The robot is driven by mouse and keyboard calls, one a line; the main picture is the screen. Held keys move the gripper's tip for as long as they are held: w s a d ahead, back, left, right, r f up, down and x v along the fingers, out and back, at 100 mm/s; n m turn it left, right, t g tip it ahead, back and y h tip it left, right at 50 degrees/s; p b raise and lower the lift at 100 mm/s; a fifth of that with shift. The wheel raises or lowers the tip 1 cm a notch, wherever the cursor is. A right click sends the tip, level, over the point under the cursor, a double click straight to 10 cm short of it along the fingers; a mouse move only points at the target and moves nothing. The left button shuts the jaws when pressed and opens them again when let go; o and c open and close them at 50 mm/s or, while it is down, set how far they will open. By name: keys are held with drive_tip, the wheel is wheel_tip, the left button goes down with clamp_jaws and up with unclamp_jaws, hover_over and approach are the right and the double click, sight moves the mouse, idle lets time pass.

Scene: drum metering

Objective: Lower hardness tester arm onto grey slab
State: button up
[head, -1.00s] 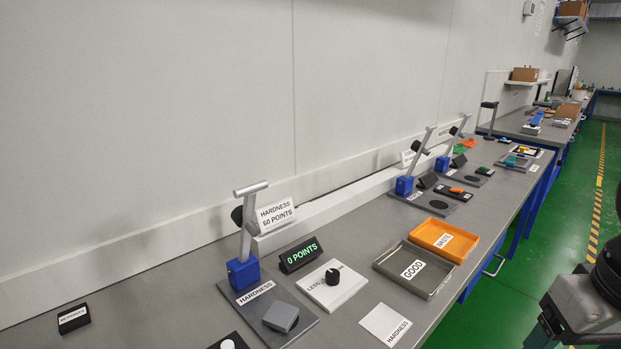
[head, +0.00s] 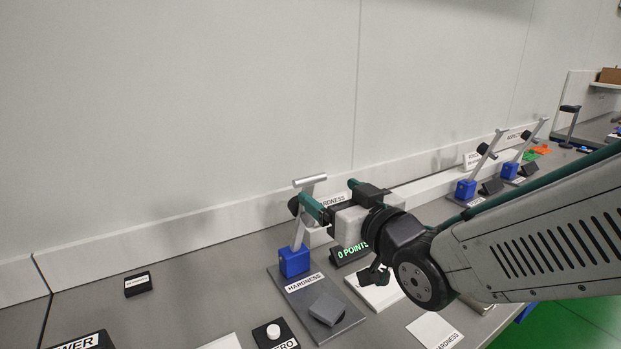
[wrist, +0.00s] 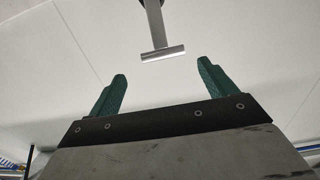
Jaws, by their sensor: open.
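The hardness tester has a blue base block (head: 294,262) on a dark plate and a raised silver arm (head: 302,232) with a crossbar handle (head: 310,181) at its top. The grey slab (head: 326,309) lies on the plate in front of the block, under nothing. My gripper (head: 325,205) is close by the raised arm, just below and right of the handle in the head view. In the wrist view my gripper (wrist: 160,84) is open and empty, and the handle (wrist: 163,53) shows beyond and between the two green fingertips, apart from them.
A "0 POINTS" display (head: 348,253) and a white dial plate (head: 380,291) stand right of the tester, partly behind my arm. A black box with a white button (head: 273,332) is at the front. A small black label block (head: 138,284) sits at left. More testers (head: 466,189) stand farther right.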

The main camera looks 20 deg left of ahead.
sight(312, 181)
drive_tip(key=x, duration=0.8)
drive_tip(key=shift+s+a+r, duration=0.15)
drive_tip(key=shift+s+r, duration=0.05)
drive_tip(key=c, duration=1.4)
drive_tip(key=shift+s+f+y, duration=0.1)
drive_tip(key=shift+y, duration=0.2)
